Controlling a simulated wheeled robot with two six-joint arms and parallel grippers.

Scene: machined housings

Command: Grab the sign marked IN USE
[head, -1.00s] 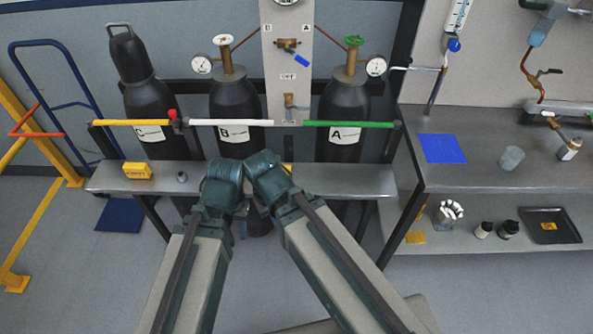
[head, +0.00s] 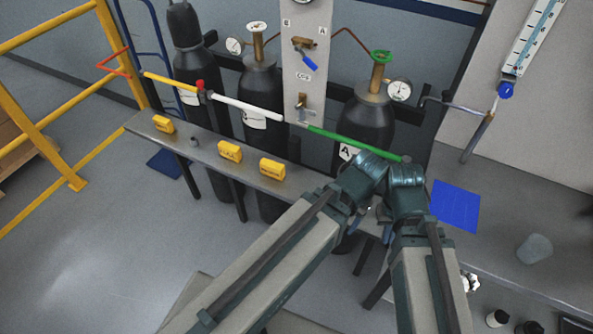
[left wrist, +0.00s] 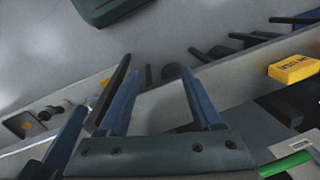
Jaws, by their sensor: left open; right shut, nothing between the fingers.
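Three yellow signs lie along the grey shelf (head: 320,191): a left one (head: 163,124), a middle one (head: 229,152) and a right one (head: 272,170). Their lettering is too small to read surely in the head view. A yellow sign (left wrist: 294,69) in the left wrist view carries upside-down lettering that seems to read IN USE; it is probably the right one. My left gripper (left wrist: 161,75) is open and empty, with the sign off to the right of its fingers. My right gripper (head: 383,214) is shut and empty, low by the shelf's right end, partly hidden by my arms.
Black cylinders (head: 260,95) stand behind the shelf, with a white bar (head: 245,107) and a green bar (head: 350,141) across them. A bench with a blue mat (head: 455,205) and a clear cup (head: 534,248) is at right. A yellow railing (head: 45,140) stands left.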

